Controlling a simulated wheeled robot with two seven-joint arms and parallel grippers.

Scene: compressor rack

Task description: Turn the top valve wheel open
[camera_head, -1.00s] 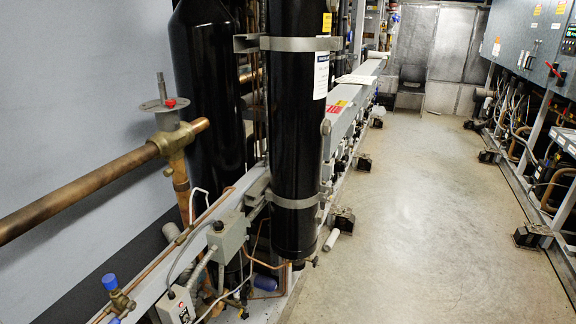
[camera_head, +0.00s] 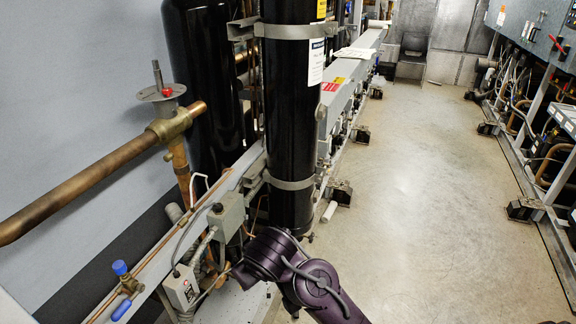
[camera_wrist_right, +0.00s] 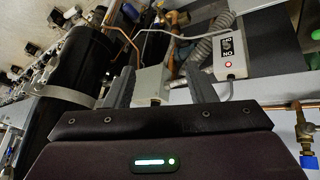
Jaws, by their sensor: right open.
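The top valve wheel (camera_head: 162,92) is a flat grey disc with a red spot, around an upright stem on a brass valve body (camera_head: 172,124) at the left in the head view. My right arm reaches in from the bottom of the head view, below and to the right of the wheel. Its fingertips cannot be made out there. In the right wrist view my right gripper (camera_wrist_right: 163,82) is open, with its two grey fingers apart and no wheel between them. The wheel cannot be made out in the wrist view. My left gripper is not in view.
A thick copper pipe (camera_head: 85,184) runs left from the valve. A tall black cylinder (camera_head: 290,110) stands right of it. A grey switch box (camera_wrist_right: 230,52) with a conduit is close to my right gripper. A blue-handled valve (camera_head: 123,270) sits lower left. The aisle floor (camera_head: 430,200) is clear.

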